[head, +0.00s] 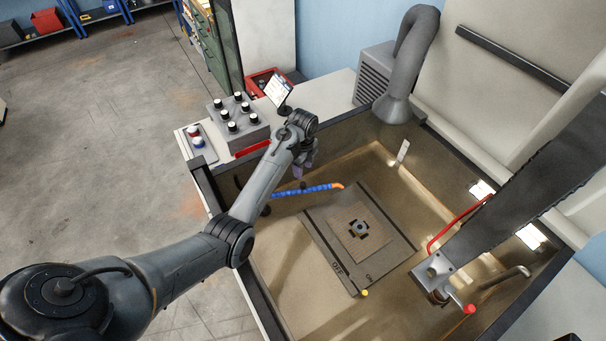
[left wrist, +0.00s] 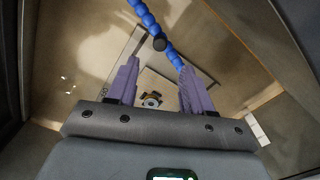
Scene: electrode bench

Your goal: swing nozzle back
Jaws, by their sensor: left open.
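The nozzle is a blue segmented hose (head: 300,190) with an orange tip (head: 338,186). It reaches from the tank's left wall toward the middle, over the fixture plate. My left gripper (head: 306,168) is just above and behind it, its purple fingers partly hidden by the wrist. In the left wrist view the fingers are apart and empty (left wrist: 157,75). I cannot tell whether finger and hose touch. The right gripper is not in view.
The tank's dark rim (head: 240,285) surrounds a fixture plate (head: 320,245) with a small round workpiece (head: 360,229). A machine head (head: 436,272) with a red hose (head: 448,226) hangs at right. A knob box (head: 238,120) and tilted screen (head: 279,90) stand behind the arm.

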